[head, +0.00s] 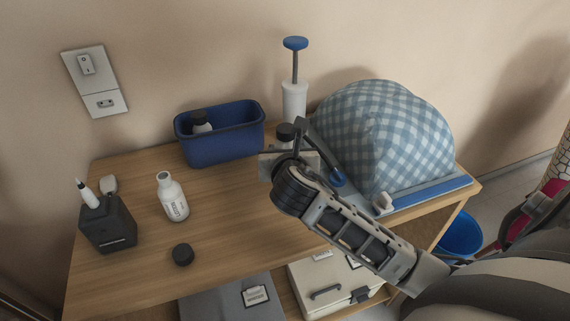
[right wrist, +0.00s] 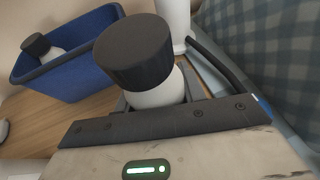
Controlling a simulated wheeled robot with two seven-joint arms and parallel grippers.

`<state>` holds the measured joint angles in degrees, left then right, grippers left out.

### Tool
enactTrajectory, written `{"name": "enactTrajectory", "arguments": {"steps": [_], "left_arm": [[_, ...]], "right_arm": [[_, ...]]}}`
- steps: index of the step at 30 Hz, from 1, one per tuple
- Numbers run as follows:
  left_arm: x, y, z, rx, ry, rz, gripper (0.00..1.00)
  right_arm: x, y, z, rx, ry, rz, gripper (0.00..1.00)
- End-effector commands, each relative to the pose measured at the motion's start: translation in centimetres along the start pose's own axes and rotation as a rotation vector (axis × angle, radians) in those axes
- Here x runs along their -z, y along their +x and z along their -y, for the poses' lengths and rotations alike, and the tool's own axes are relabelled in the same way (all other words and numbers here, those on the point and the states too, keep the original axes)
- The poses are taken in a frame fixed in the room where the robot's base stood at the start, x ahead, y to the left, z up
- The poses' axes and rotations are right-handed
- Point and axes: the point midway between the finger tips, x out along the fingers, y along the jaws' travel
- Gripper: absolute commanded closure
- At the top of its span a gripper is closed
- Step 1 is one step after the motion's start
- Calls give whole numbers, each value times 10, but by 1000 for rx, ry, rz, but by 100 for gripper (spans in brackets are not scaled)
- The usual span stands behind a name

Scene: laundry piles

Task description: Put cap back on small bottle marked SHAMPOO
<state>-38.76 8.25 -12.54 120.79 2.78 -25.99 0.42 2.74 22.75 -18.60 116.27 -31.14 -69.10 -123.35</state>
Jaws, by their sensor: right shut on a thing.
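A small white bottle with a black cap (head: 285,131) stands at my right gripper (head: 292,150), near the back of the wooden table. In the right wrist view the black cap (right wrist: 134,50) sits on top of the white bottle (right wrist: 160,90), just past the gripper's palm. My right gripper appears shut on this bottle; its fingertips are mostly hidden, and no label shows on it. An uncapped white bottle (head: 172,197) with dark lettering, too small to read surely, stands at the left. A loose black cap (head: 183,255) lies near the table's front. My left gripper is not in view.
A blue bin (head: 222,145) holding a black-capped bottle stands behind. A white pump (head: 294,98) with a blue top and a checkered cloth pile (head: 380,130) are at the back right. A dark box (head: 107,225) stands left. The table's middle front is clear.

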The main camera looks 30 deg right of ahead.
Motion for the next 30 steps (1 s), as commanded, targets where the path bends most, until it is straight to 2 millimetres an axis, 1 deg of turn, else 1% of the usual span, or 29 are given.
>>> {"name": "enactTrajectory", "arguments": {"steps": [8,11,18,24,30], "left_arm": [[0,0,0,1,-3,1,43],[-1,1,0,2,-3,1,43],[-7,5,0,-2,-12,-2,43],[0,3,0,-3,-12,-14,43],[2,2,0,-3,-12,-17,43]], "right_arm": [[-1,0,0,0,1,2,100],[3,5,0,1,0,0,100],[32,19,0,0,0,-2,100],[32,19,0,0,0,1,100],[35,20,0,0,-2,0,100]]}}
